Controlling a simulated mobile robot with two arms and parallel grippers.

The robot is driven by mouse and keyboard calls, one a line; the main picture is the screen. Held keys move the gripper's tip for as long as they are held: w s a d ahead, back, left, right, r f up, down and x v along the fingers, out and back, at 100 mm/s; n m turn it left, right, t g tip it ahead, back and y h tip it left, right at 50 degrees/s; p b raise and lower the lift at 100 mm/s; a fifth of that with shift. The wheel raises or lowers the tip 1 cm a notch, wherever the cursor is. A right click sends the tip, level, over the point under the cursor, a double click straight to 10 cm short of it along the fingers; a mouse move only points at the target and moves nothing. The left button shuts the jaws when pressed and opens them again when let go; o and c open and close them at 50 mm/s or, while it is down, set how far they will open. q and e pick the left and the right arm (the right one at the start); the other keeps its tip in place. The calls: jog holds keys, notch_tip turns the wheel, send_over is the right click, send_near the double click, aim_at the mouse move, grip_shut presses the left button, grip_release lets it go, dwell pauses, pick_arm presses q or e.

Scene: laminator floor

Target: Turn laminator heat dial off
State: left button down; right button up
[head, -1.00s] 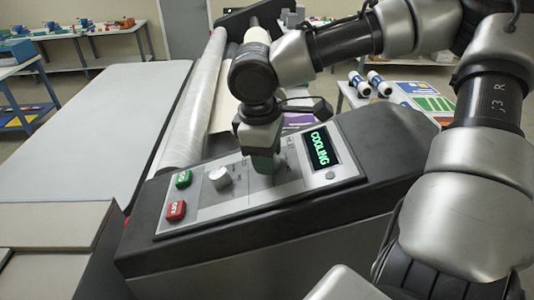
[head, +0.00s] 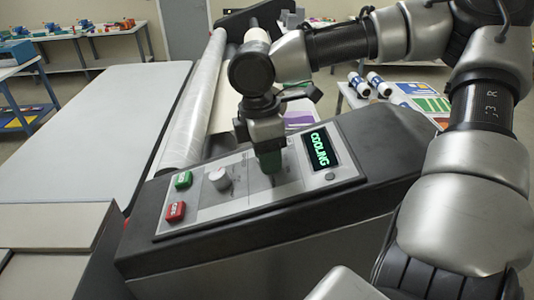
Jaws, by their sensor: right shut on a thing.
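The laminator's control panel (head: 236,203) is on the sloped top of a dark housing. Its display (head: 319,148) reads "COOLING" in green letters. My right gripper (head: 268,163) points down onto the panel, left of the display, and is shut on a dial there. The fingers hide nearly all of that dial, so I cannot read its setting. A second silver knob (head: 220,179) stands free to the left of my gripper. The panel's labels are too small to read. My left gripper is not in view.
A green button (head: 183,179) and a red button (head: 175,211) sit at the panel's left end. A small round button (head: 330,176) is below the display. Rollers (head: 195,115) and a long pale table (head: 100,125) lie to the left.

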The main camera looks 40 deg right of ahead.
jog(key=shift+r, duration=0.15)
jog(key=o, duration=0.9)
jog(key=shift+w+r, duration=0.15)
jog(key=shift+r, duration=0.2)
jog(key=r, duration=0.3)
jog(key=r+b, duration=0.1)
jog(key=r, duration=0.2)
jog(key=w+r+b, duration=0.1)
jog(key=r, duration=0.3)
jog(key=shift+a, duration=0.3)
jog(key=shift+f, duration=0.15)
